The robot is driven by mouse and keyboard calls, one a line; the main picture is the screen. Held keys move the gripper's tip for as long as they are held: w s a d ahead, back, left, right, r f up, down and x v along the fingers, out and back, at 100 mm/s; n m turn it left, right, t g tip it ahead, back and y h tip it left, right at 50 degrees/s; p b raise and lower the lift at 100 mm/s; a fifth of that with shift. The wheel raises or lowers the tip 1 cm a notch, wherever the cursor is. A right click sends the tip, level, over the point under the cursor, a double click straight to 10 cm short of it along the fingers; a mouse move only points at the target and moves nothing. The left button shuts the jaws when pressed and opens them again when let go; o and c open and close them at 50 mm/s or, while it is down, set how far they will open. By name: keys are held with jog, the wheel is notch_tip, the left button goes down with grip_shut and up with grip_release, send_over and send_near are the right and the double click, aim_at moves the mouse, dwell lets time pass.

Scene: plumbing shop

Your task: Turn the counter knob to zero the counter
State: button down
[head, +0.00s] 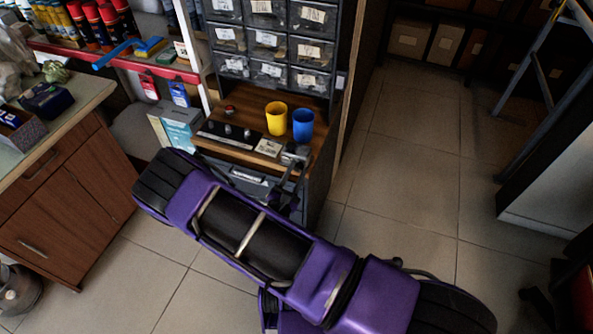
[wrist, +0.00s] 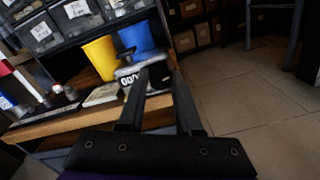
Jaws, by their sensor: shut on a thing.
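The small grey counter (wrist: 128,72) sits at the right front edge of the wooden shelf, with a dark lever on top. Its digit window shows in the wrist view and seems to read zeros, partly cut off by a finger. In the head view the counter (head: 292,153) is small and partly covered by my gripper (head: 297,168). In the wrist view my gripper (wrist: 160,73) has its fingertips at the right side of the counter, shut on the counter knob. The knob itself is mostly hidden between the fingers.
A yellow cup (head: 276,118) and a blue cup (head: 303,125) stand just behind the counter. A paper label block (head: 268,148) and a dark panel with knobs (head: 229,133) lie to its left. Drawers (head: 266,42) rise behind. The tiled floor (head: 405,170) at right is clear.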

jog(key=shift+m, duration=0.9)
jog(key=c, duration=0.9)
grip_release()
jog(key=shift+o, duration=0.2)
jog(key=shift+s, duration=0.1)
jog(key=v, duration=1.7)
jog(key=shift+s+p, duration=0.15)
jog(key=shift+p, duration=0.15)
jog(key=shift+a+r, duration=0.1)
